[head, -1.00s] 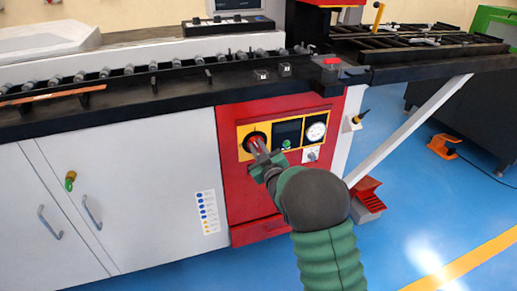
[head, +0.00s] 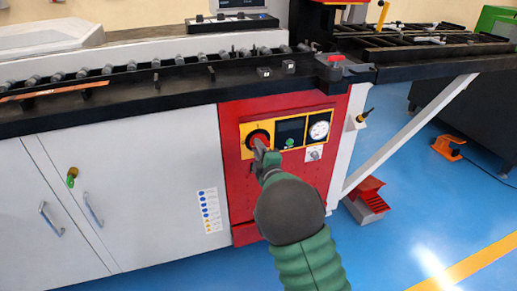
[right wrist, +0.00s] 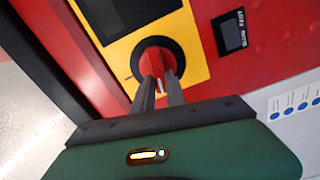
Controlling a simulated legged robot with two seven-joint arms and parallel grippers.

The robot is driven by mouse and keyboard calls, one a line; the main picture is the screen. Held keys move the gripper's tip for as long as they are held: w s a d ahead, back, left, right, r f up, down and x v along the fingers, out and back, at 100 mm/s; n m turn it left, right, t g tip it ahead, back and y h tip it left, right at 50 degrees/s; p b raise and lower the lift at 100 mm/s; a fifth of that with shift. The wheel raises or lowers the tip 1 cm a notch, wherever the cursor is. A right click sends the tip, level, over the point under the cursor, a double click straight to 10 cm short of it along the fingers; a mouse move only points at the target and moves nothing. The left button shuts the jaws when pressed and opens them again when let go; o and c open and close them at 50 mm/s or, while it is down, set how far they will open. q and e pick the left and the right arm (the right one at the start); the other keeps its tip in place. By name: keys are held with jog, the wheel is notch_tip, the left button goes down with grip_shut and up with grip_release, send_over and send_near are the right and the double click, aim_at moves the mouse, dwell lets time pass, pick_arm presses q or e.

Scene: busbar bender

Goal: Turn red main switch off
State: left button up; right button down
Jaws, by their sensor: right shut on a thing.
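The red main switch (head: 257,137) is a red rotary knob on a black round base, set in the left part of a yellow panel (head: 247,154) on the red cabinet front. In the right wrist view the switch (right wrist: 156,57) shows up close, with the panel tilted in the picture. My right gripper (head: 262,148) is shut on the knob's handle, with one finger on each side of it in the right wrist view (right wrist: 159,84). The fingers partly hide the handle, so its exact angle is hard to read. My left gripper is not in view.
Beside the switch are a dark display window with a green button (head: 290,142) and a round white gauge (head: 319,130). A small key switch (head: 314,153) sits below the gauge. The black machine bed (head: 190,93) overhangs the panel. A red pedal (head: 368,187) stands at right.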

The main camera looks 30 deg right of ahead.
jog(key=shift+a+f+n, duration=0.2)
jog(key=shift+f+n, duration=0.3)
jog(key=shift+n, duration=0.6)
jog(key=shift+f, duration=0.1)
jog(key=c, duration=1.4)
grip_release()
jog(key=shift+o, duration=0.2)
jog(key=shift+r, duration=0.25)
jog(key=p+v, duration=0.7)
jog(key=v, duration=1)
jog(key=shift+p, duration=0.4)
